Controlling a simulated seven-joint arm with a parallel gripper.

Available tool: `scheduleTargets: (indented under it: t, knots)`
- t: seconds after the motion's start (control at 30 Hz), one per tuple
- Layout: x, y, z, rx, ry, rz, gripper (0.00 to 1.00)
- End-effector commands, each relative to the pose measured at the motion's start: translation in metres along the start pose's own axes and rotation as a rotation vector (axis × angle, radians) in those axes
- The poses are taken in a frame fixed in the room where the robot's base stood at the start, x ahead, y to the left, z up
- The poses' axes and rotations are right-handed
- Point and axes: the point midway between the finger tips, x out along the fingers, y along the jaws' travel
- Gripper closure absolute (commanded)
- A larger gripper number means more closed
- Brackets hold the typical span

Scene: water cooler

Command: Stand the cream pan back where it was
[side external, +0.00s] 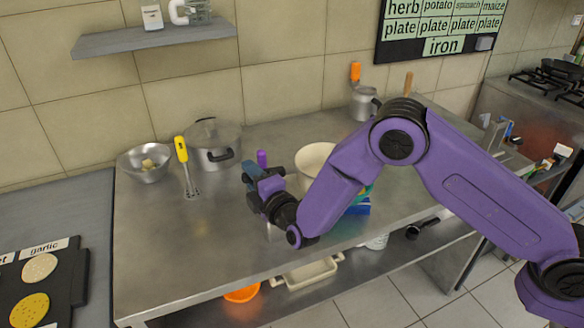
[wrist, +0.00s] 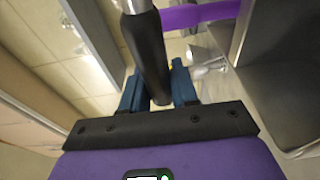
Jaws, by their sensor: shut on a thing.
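A round cream vessel (side external: 313,158), which looks like the cream pan, is on or just above the steel counter, partly hidden behind my arm. My gripper (side external: 254,180) is low over the middle of the counter, left of the cream vessel. In the wrist view my gripper (wrist: 158,92) is shut on a black handle (wrist: 149,55) with a metal neck at its upper end. What the handle belongs to lies outside the wrist view, and I cannot tell whether it joins the cream vessel.
A blue object (side external: 358,209) is partly behind my arm. A metal jug (side external: 362,104) stands at the back. The counter's front left is clear.

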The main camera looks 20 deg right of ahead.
Motion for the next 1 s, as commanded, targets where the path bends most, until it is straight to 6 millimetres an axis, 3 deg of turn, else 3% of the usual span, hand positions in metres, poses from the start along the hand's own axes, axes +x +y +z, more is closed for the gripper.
scheduleTargets:
  t: [0.63, 0.87, 1.0]
  knots:
    - [0.0, 0.112, 0.001, 0.001, 0.0, 0.005, 1.0]
    - [0.017, 0.115, 0.054, -0.002, -0.012, 0.001, 1.0]
    - [0.026, 0.118, 0.098, -0.003, -0.016, 0.002, 1.0]
